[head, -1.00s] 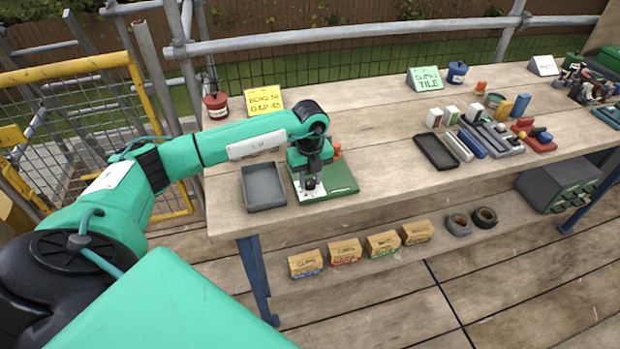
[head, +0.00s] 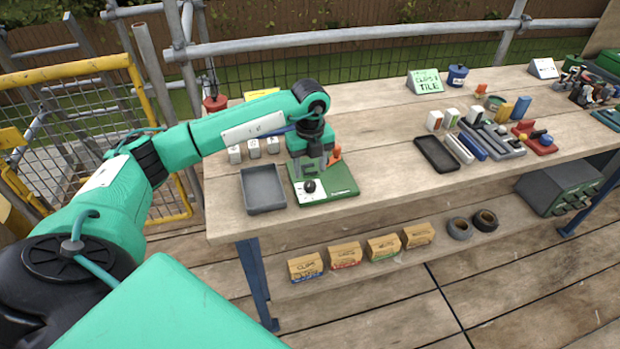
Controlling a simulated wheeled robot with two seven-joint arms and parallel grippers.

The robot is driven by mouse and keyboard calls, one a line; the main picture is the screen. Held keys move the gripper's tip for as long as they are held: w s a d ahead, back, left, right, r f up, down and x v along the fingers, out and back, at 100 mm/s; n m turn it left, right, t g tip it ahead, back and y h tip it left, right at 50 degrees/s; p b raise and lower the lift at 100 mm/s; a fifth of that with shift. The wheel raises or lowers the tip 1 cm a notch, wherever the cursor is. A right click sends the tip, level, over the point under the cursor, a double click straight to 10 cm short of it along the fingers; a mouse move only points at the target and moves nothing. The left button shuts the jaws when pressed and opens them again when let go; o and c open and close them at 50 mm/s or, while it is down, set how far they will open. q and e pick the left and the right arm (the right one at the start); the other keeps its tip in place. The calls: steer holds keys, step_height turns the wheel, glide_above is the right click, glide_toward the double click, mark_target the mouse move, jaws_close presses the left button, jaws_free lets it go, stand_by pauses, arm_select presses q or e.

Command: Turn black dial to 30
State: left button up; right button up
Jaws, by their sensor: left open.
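The black dial (head: 310,186) sits on a white plate (head: 311,196) at the left of a green board (head: 345,187) on the workbench. The scale marks and the dial's pointer are too small to read. My left gripper (head: 310,168) points down just above and behind the dial. It is open and looks empty, with the dial showing clear below it. An orange part (head: 335,155) stands on the board to the right of the gripper. My right gripper is not in view.
A grey tray (head: 247,190) lies left of the board, with small white blocks (head: 253,148) behind it. A black tray (head: 436,154) and several coloured blocks lie to the right. Boxes (head: 344,255) stand on the lower shelf. The bench middle is clear.

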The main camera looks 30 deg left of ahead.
mark_target(310, 183)
arm_select(q)
step_height(310, 183, up, 8)
steer(key=shift+r+b, duration=0.2)
steer(key=shift+b, duration=0.25)
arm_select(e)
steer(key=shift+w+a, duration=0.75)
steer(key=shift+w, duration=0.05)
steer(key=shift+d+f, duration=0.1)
